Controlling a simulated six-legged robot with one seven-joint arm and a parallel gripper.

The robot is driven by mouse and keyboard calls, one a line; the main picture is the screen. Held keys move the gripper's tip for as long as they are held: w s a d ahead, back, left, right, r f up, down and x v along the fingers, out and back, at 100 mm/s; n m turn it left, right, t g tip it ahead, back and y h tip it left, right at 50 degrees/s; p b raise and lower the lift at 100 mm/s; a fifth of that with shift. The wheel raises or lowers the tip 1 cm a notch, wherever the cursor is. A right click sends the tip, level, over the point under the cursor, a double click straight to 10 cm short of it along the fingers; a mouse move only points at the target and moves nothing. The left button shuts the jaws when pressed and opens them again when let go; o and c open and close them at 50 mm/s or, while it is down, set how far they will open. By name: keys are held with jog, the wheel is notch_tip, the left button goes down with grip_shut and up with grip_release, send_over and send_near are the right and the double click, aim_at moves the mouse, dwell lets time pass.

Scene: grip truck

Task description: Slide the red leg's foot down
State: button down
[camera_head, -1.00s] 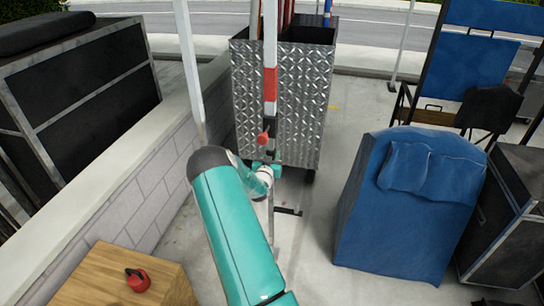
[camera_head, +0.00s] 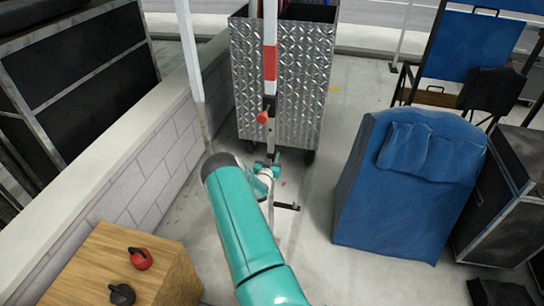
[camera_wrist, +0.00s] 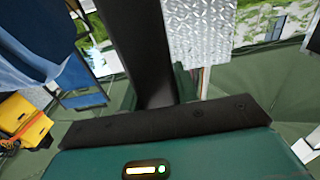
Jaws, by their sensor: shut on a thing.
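The red leg is a thin upright pole with white and red bands (camera_head: 270,62), in front of a metal-plated cart in the head view. A red knob (camera_head: 262,118) sits on a dark collar partway down it. My gripper (camera_head: 268,167) is below the knob at the slim lower part of the leg, shut on it. My teal arm hides part of this lower section. A dark crossbar (camera_head: 287,206) shows low beside the leg, near the floor. In the wrist view a dark bar rises in front of my teal gripper body; I cannot tell what it is.
The diamond-plate cart (camera_head: 308,85) stands close behind the leg. A block wall (camera_head: 150,165) runs along the left. A blue-covered case (camera_head: 385,215) stands at right; bare floor lies between.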

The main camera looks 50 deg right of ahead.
jog(key=c, duration=1)
grip_release()
jog(key=shift+f, duration=0.45)
jog(key=shift+c, duration=0.2)
jog(key=shift+a+r, duration=0.1)
jog(key=shift+r, duration=0.1)
jog(key=shift+s+a, duration=0.25)
jog(key=shift+a, duration=0.25)
jog(key=v, duration=1.2)
jog(key=shift+a, duration=0.3)
jog(key=shift+s+r, duration=0.15)
